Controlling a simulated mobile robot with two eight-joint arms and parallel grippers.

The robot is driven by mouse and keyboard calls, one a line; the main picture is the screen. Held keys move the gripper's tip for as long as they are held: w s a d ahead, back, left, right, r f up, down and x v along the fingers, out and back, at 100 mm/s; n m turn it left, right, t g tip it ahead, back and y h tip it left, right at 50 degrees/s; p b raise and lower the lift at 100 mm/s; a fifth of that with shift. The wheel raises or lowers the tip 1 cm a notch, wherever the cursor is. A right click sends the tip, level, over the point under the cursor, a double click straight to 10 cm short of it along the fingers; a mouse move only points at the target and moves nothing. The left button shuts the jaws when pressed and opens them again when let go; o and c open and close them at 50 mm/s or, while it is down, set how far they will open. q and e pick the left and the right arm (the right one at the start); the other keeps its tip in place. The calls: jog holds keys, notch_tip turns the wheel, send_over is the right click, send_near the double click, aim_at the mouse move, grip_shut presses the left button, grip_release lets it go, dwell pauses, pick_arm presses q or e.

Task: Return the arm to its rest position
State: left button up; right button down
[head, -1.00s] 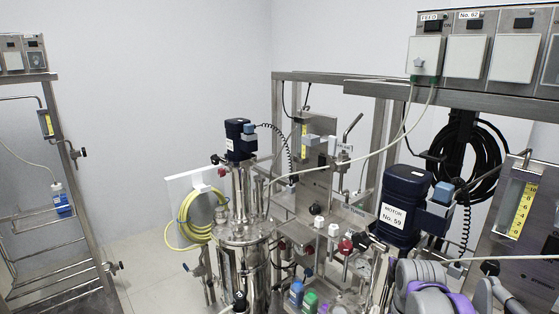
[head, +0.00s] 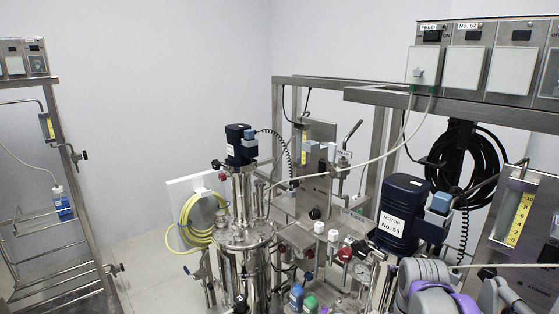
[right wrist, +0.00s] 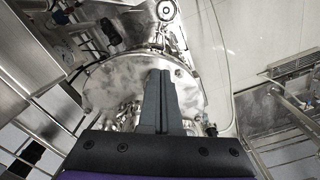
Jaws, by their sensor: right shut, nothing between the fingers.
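My right gripper (right wrist: 160,100) shows in the right wrist view, its two dark fingers together and nothing between them. Behind the fingers is the shiny steel vessel lid (right wrist: 110,85); I cannot tell how far off it is. In the head view my right arm, grey and purple, shows at the lower right edge, in front of the skid. Its gripper is out of the frame there. My left gripper is not in either view.
A steel vessel (head: 247,232) with a small blue motor (head: 240,145) stands mid-frame. A larger motor marked No. 59 (head: 402,210) is close to my right arm. A cable hangs from the control boxes (head: 465,68). Open floor (head: 150,275) lies left of the vessel.

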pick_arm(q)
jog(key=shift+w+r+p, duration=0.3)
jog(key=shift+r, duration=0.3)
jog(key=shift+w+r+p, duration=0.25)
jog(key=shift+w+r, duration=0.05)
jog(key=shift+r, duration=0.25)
pick_arm(e)
notch_tip(320, 180, up, 3)
jog(key=shift+w, duration=0.1)
jog(key=s+a+f+m+t, duration=0.2)
jog(key=s+a+f+t, duration=0.3)
jog(key=s, duration=0.7)
notch_tip(320, 180, down, 5)
jog(key=shift+s+a+r+t, duration=0.2)
jog(key=shift+a+t, duration=0.2)
jog(key=shift+a, duration=0.65)
